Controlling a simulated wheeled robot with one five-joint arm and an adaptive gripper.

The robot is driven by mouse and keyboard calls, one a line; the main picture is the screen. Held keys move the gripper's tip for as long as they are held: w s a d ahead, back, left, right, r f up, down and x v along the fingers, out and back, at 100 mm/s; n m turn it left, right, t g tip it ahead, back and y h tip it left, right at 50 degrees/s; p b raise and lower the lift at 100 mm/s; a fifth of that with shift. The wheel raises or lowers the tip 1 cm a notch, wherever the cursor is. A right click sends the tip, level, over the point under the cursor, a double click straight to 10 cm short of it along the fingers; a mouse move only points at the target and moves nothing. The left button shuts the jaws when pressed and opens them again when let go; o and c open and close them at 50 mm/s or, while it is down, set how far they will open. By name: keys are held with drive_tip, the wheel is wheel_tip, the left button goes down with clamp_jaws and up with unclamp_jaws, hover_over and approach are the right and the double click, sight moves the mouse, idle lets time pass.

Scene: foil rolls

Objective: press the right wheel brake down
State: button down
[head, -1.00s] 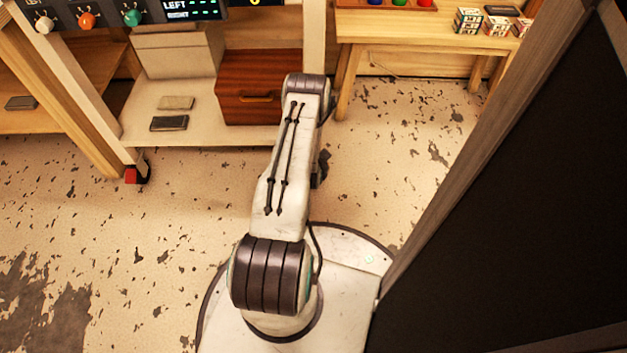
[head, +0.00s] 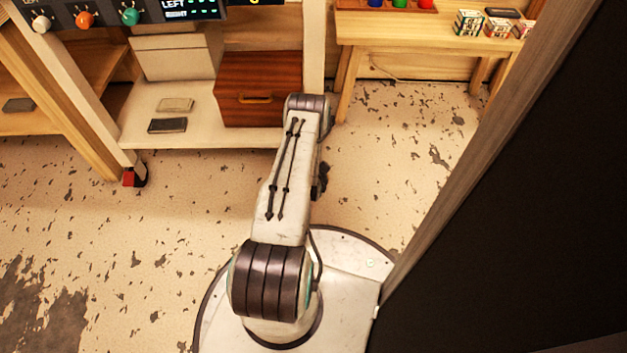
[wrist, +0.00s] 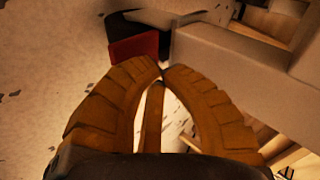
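In the wrist view, a red brake pedal (wrist: 137,47) sits by a dark wheel (wrist: 122,24) at the foot of a pale bench leg (wrist: 230,55). My gripper (wrist: 163,71) has its two brown fingers drawn together at the tips, just below the pedal in the picture. I cannot tell whether the tips touch it. In the head view, the left wheel's red brake (head: 129,179) shows at the foot of the left leg. The right wheel and my gripper are hidden behind my arm there.
A brown drawer box (head: 240,103) and grey boxes (head: 172,55) stand on the bench's lower shelf (head: 210,133). A wooden table (head: 400,30) stands at the back right. A dark panel (head: 520,200) fills the right side. The floor at left is open.

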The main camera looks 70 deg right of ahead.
drive_tip(key=shift+f, duration=1.6)
idle(2.6)
drive_tip(key=shift+r, duration=0.15)
idle(0.3)
drive_tip(key=shift+r+p, duration=1.25)
drive_tip(key=shift+r, duration=0.25)
drive_tip(key=shift+r+p, duration=2)
drive_tip(key=shift+r, duration=0.55)
drive_tip(key=shift+a+f, duration=0.1)
